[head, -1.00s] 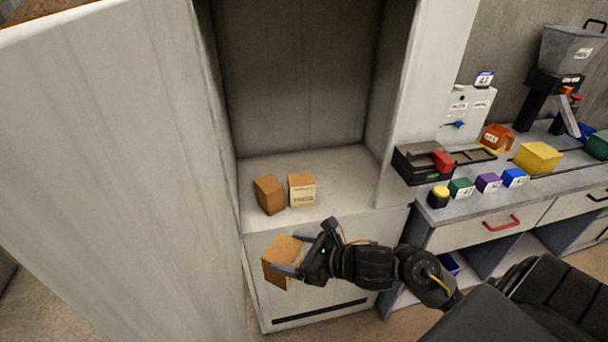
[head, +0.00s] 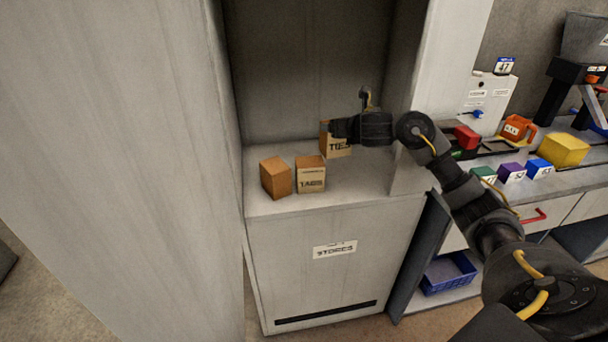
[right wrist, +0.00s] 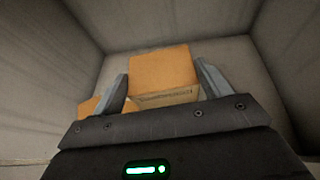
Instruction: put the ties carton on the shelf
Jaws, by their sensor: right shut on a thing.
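The ties carton (head: 338,149) is a brown box with a "TIES" label, inside the shelf alcove behind and right of the tags carton. My right gripper (head: 340,128) is shut on it from the right and partly covers its upper part. In the right wrist view the carton (right wrist: 163,72) sits between the two fingers (right wrist: 160,85). I cannot tell whether its base touches the shelf (head: 365,180). My left gripper is not in view.
The tags carton (head: 311,177) and another brown carton (head: 275,178) stand side by side near the shelf's front edge. Grey walls close in the alcove.

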